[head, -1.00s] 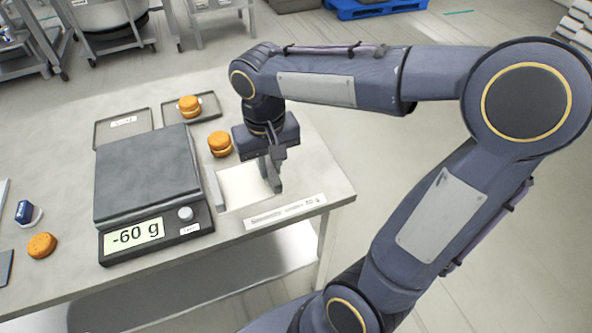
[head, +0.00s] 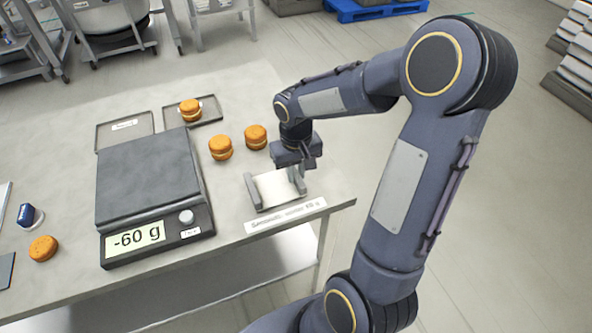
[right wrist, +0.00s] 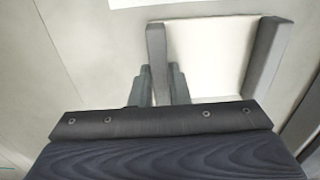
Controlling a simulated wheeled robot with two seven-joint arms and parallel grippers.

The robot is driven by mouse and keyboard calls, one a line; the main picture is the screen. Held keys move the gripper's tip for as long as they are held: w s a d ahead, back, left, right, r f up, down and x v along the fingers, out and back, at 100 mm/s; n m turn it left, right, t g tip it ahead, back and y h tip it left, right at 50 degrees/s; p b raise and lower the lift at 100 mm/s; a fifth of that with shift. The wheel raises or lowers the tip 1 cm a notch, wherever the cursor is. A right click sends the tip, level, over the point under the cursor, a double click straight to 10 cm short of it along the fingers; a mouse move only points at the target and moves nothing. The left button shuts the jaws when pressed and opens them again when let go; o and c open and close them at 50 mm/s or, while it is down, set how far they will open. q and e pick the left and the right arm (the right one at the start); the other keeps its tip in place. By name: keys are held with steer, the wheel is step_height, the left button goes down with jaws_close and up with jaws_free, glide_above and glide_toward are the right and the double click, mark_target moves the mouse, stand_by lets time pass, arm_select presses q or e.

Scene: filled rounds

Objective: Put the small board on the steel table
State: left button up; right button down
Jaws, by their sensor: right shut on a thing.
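The small board (head: 272,188) is a cream plate with a raised grey bar along each of two opposite sides. It is at the right part of the pale grey table (head: 330,187), just behind a printed label strip. My right gripper (head: 294,178) is shut on the board's right-hand bar. In the right wrist view the two fingers (right wrist: 160,86) stand on either side of one bar, and the cream face of the board (right wrist: 205,55) is beside them. I cannot tell whether the board rests on the table or hangs just above it. My left gripper is not in view.
A scale (head: 150,180) reading -60 g stands left of the board. Two orange filled rounds (head: 220,148) (head: 255,137) stand behind the board. Two dark trays (head: 125,131) (head: 208,113) lie at the back, the right one with a round. The label strip (head: 285,215) lies at the front edge.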

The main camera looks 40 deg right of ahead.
steer(key=shift+f, duration=0.1)
steer(key=c, duration=1.4)
jaws_free()
step_height(320, 180, up, 11)
steer(key=s+a+t+y, duration=0.1)
steer(key=s+a+t, duration=0.1)
steer(key=s, duration=0.3)
steer(key=s+a+t+y, duration=0.1)
steer(key=s+a, duration=0.3)
steer(key=s, duration=0.1)
steer(key=s+a+n+t+y, duration=0.1)
steer(key=s+a+t, duration=0.1)
steer(key=s, duration=0.3)
steer(key=shift+s+a+r+t+y+p, duration=0.15)
steer(key=shift+s+a+y, duration=0.05)
steer(key=shift+a, duration=0.25)
steer(key=shift+s+a+r+t+y+p, duration=0.1)
steer(key=shift+s+a+t+y+p, duration=0.1)
steer(key=shift+a, duration=0.2)
